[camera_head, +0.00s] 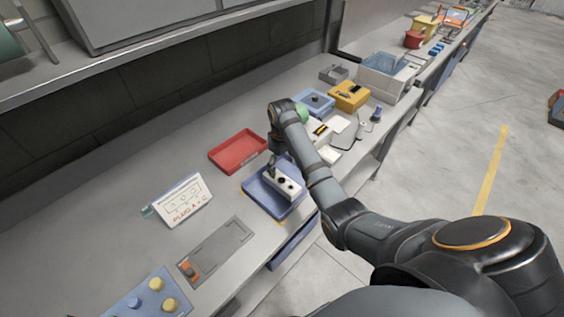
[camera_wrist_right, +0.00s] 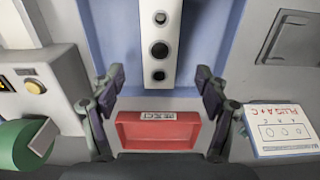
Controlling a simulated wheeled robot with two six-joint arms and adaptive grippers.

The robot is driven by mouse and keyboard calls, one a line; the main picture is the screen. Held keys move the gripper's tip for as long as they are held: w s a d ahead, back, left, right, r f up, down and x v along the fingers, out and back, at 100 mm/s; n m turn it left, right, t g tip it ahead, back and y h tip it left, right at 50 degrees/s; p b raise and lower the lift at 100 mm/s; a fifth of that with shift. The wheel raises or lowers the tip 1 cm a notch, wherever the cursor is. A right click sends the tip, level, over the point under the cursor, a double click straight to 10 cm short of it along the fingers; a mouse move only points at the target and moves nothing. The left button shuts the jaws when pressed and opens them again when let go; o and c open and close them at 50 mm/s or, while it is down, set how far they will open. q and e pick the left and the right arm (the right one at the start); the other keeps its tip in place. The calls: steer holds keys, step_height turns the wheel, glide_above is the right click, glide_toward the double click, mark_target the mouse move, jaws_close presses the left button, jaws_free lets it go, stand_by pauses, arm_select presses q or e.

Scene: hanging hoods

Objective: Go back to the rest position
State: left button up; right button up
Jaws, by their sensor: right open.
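My right arm reaches from the lower right over the bench in the head view. My right gripper (camera_head: 275,171) is over the blue tray (camera_head: 262,202), close to a white block with dark round holes (camera_head: 288,186). In the right wrist view my right gripper (camera_wrist_right: 160,92) is open, its two fingers apart with nothing between them. The white block (camera_wrist_right: 160,30) lies in the blue tray (camera_wrist_right: 104,30) ahead of the fingertips. I cannot tell the exact height of the fingers above it. My left gripper does not show.
A red tray (camera_head: 238,152) lies behind the blue tray. A sign (camera_head: 184,200) stands to the left, with a grey panel (camera_head: 216,252) in front. A yellow box (camera_head: 348,96) and a blue bin (camera_head: 313,103) stand farther along. Bare bench lies left of the sign.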

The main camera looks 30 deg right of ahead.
steer(key=shift+r, duration=1.45)
